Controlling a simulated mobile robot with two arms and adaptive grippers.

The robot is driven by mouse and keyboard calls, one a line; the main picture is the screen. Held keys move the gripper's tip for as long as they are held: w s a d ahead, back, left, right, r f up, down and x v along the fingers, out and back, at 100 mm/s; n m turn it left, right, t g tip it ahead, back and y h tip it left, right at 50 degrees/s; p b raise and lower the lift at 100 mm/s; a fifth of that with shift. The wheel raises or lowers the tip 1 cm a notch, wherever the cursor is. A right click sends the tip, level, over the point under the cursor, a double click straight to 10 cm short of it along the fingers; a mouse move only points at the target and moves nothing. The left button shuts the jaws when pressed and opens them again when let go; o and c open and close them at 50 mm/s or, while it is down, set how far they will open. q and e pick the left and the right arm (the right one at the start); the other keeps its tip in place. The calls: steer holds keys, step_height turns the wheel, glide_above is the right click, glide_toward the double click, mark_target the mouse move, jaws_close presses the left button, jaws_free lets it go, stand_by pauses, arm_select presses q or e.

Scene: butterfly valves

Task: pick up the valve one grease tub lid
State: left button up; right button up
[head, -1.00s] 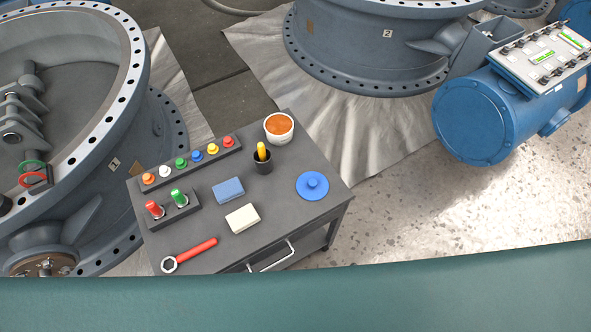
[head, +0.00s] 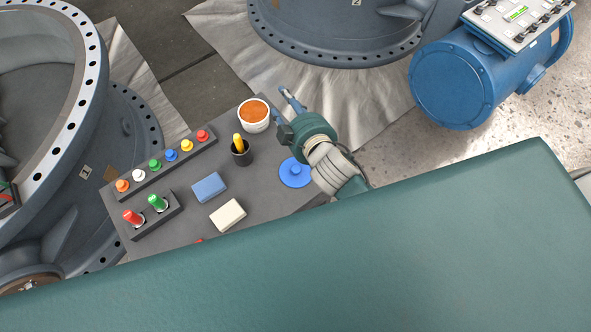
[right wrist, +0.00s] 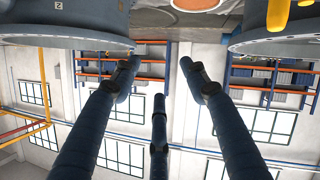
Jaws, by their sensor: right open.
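The blue round lid (head: 294,173) with a small knob lies flat on the right side of the dark workbench top (head: 262,190). The white grease tub (head: 254,115), open and filled with orange grease, stands at the bench's back corner. My right gripper (head: 287,99) reaches over the bench's right edge, past the lid and near the tub; its wrist partly covers the lid's right side. The right wrist view shows its fingers (right wrist: 158,80) spread and empty, with no lid between them. My left gripper is not in view.
A black cup with a yellow-handled tool (head: 240,150), a blue block (head: 209,187) and a white block (head: 228,215) stand on the bench. A row of coloured knobs (head: 168,161) and a red and green pair (head: 146,211) are at left. Large valves stand behind.

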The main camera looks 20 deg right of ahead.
steer(key=a+r+n+t+y, duration=0.2)
steer(key=a+r+n+y, duration=1.15)
steer(key=a+r, duration=0.55)
steer(key=s+a+f+n+g+y, duration=0.1)
steer(key=s+a+f+n+g, duration=0.2)
steer(key=s+a+n+g, duration=0.35)
steer(key=s+a+f+n+g+y, duration=0.1)
steer(key=s+a+f+n+g, duration=0.25)
steer(key=s+n+g, duration=0.4)
steer(key=n+g+h+b, duration=0.15)
steer(key=n+h, duration=0.65)
steer(key=h, duration=0.9)
glide_toward(295, 168)
step_height(295, 168, down, 4)
steer(key=b, duration=0.3)
steer(key=shift+w+r, duration=0.15)
steer(key=shift+r, duration=0.05)
step_height(295, 168, down, 5)
steer(key=b, duration=0.3)
steer(key=shift+d+f, duration=0.15)
